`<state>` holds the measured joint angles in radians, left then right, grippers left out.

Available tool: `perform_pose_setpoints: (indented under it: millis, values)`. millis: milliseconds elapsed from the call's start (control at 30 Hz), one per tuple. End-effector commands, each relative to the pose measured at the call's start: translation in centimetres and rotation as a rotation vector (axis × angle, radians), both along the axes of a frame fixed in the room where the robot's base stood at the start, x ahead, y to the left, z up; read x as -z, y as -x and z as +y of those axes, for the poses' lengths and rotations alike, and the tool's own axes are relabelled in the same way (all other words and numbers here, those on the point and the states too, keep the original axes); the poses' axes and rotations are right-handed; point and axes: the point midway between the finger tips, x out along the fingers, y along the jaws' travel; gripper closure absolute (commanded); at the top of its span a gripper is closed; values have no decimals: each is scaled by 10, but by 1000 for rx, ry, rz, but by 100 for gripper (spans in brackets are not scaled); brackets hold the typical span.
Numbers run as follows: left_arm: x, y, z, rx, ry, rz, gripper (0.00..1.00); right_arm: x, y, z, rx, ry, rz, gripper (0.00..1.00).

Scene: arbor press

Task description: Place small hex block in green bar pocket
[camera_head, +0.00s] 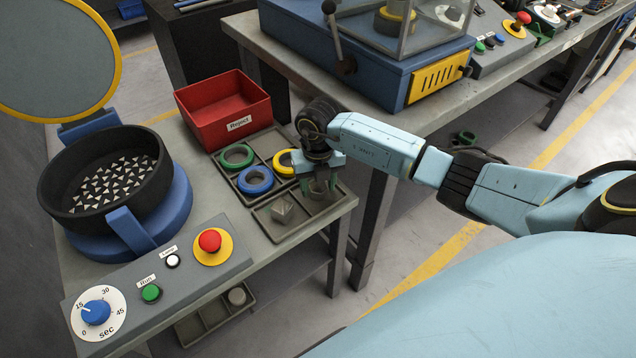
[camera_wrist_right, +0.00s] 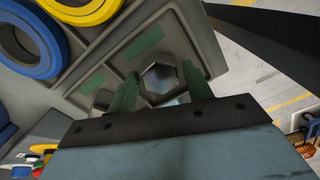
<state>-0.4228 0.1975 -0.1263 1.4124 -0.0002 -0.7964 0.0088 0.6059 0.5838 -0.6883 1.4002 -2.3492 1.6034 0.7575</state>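My right gripper (camera_head: 320,180) points down over the right front part of the divided grey tray (camera_head: 262,226). Green bars mark the tray floor: a longer one (camera_wrist_right: 138,44) and a shorter one (camera_wrist_right: 92,84). My left gripper is not in view.
Green (camera_head: 236,156), blue (camera_head: 255,180) and yellow (camera_head: 285,162) rings lie in the tray's other pockets. A red Reject bin (camera_head: 222,108) stands behind. A black bowl feeder (camera_head: 105,180) and a button panel (camera_head: 150,285) are left. The table's right edge is close to the gripper.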

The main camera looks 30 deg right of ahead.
Motion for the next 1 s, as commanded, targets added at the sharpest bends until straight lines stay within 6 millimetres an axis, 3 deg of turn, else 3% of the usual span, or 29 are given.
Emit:
perform_pose_setpoints:
  millis: [467,1000]
  values:
    - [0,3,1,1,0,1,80,-5,0,0,0,1,0,41]
    - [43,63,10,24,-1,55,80,-103,0,-1,-1,2,-2,41]
